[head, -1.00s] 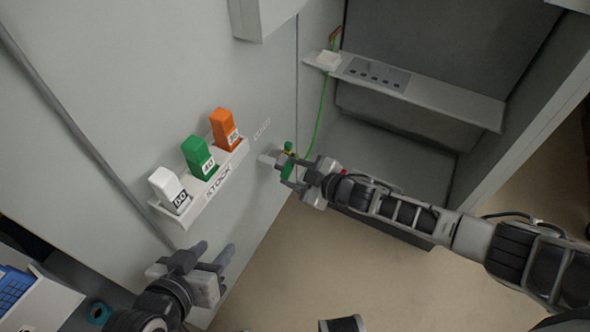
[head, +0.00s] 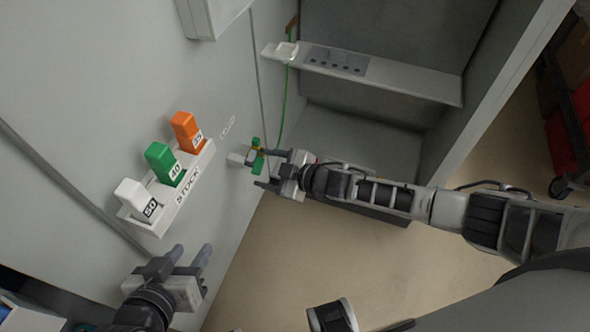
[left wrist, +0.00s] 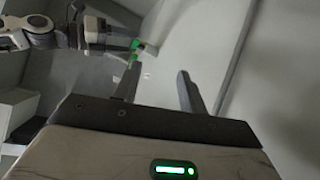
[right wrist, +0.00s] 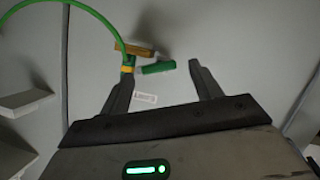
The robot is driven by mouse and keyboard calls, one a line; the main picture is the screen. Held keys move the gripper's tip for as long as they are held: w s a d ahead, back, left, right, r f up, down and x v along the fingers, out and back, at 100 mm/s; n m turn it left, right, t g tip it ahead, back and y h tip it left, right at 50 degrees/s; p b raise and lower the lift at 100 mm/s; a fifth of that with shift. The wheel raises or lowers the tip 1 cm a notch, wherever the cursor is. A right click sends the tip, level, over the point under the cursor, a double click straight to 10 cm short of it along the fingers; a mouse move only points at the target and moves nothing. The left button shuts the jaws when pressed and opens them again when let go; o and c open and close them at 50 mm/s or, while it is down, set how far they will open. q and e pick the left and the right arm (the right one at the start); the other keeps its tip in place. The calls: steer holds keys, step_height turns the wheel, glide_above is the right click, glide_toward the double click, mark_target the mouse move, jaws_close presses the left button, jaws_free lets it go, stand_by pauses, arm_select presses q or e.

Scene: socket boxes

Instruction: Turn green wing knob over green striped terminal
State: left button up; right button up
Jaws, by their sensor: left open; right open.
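The green wing knob (head: 257,155) sticks out from the grey cabinet wall beside a small pale block. In the right wrist view the knob (right wrist: 158,67) is a short green bar, lying slightly tilted between and beyond the fingertips. A green cable end with a yellow band (right wrist: 127,68), seemingly the striped terminal, sits just left of it, partly behind a finger. My right gripper (head: 267,169) is open and empty, close in front of the knob; contact cannot be told. My left gripper (head: 193,249) is open and empty, below the stock rack.
A white STOCK rack (head: 192,187) on the wall holds a white block (head: 133,199), a green block (head: 163,163) and an orange block (head: 186,132). The green cable (head: 284,105) runs up to a shelf (head: 400,82). A brown-orange piece (right wrist: 135,50) lies beside the terminal.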

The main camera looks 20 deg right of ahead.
arm_select(q)
step_height(320, 180, up, 8)
steer(key=s+a+t+p, duration=0.1)
steer(key=p, duration=0.2)
steer(key=shift+a+f+t+p, duration=0.2)
steer(key=shift+a+t+p, duration=0.1)
steer(key=shift+a+t, duration=0.1)
arm_select(e)
steer(key=v, duration=1.5)
arm_select(q)
steer(key=shift+y, duration=0.3)
